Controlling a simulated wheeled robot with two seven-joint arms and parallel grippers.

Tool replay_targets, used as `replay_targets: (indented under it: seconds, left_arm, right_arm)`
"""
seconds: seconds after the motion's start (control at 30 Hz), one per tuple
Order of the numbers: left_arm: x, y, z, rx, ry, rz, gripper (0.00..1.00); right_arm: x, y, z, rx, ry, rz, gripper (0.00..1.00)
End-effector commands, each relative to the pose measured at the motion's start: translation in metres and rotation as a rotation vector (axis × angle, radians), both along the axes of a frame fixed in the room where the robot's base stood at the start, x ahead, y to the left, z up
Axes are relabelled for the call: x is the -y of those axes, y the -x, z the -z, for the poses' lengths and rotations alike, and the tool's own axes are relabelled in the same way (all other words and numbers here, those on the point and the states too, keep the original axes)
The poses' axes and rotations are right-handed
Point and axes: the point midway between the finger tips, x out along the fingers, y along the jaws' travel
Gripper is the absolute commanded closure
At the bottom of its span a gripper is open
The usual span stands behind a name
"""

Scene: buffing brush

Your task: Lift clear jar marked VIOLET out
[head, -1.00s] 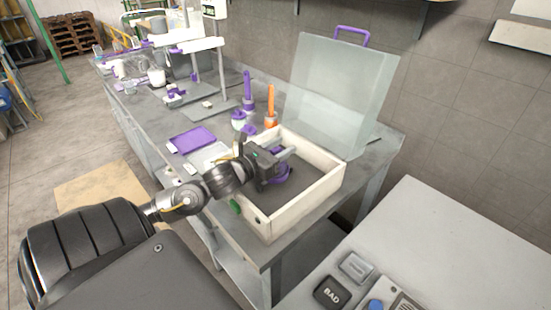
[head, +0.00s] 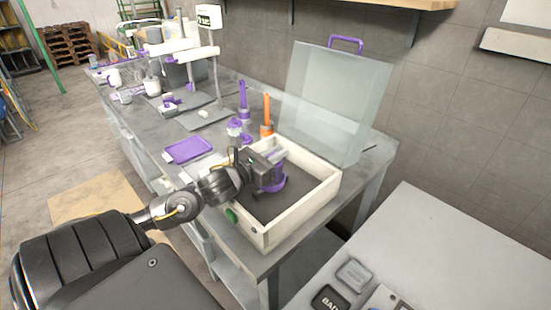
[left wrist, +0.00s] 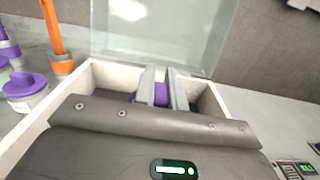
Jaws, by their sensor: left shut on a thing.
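My left gripper (head: 274,178) reaches down inside the pale open box (head: 312,209) and is shut on a purple thing (head: 280,184). In the left wrist view the purple thing (left wrist: 162,94) shows between the two grey fingers (left wrist: 163,88). Much of it is hidden by the gripper, and no VIOLET marking can be read. Whether it is a clear jar's lid I cannot tell. A purple-lidded jar (left wrist: 25,90) stands outside the box, to its left in the wrist view. My right gripper is not in view.
The box's clear lid (head: 335,105) stands raised behind it, with a purple handle. Just outside the box stand an orange brush (head: 266,116) and a purple one (head: 243,100). A purple tray (head: 188,150) lies on the bench. The box floor's front is clear.

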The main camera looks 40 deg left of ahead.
Motion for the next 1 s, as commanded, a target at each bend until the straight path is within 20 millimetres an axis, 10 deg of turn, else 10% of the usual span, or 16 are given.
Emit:
replay_targets:
  seconds: [0.43, 1.0]
  left_arm:
    - [0.01, 0.035, -0.064, 0.001, -0.006, 0.004, 1.0]
    - [0.022, 0.093, -0.113, -0.005, 0.008, -0.005, 1.0]
  right_arm:
    - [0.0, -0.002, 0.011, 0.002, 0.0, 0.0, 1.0]
    - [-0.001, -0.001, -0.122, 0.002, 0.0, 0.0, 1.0]
